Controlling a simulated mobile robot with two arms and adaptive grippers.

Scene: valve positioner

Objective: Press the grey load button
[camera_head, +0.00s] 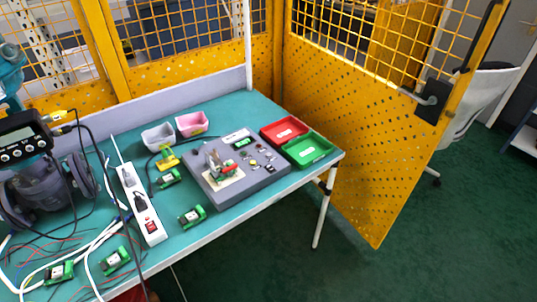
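A grey task board (227,199) lies flat on the green table. Its right half carries several small round and square parts (254,163). They are too small here to tell which one is the grey load button. A beige plate (222,187) with red and grey upright parts stands on the board's left half. Neither of my grippers shows in the head view.
Red (278,138) and green (300,157) trays sit right of the board. Grey (158,141) and pink (191,127) bins stand behind it. Left are a power strip (151,228), cables, green modules (190,216) and a valve positioner (22,135). Yellow mesh panels (350,130) stand behind and right.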

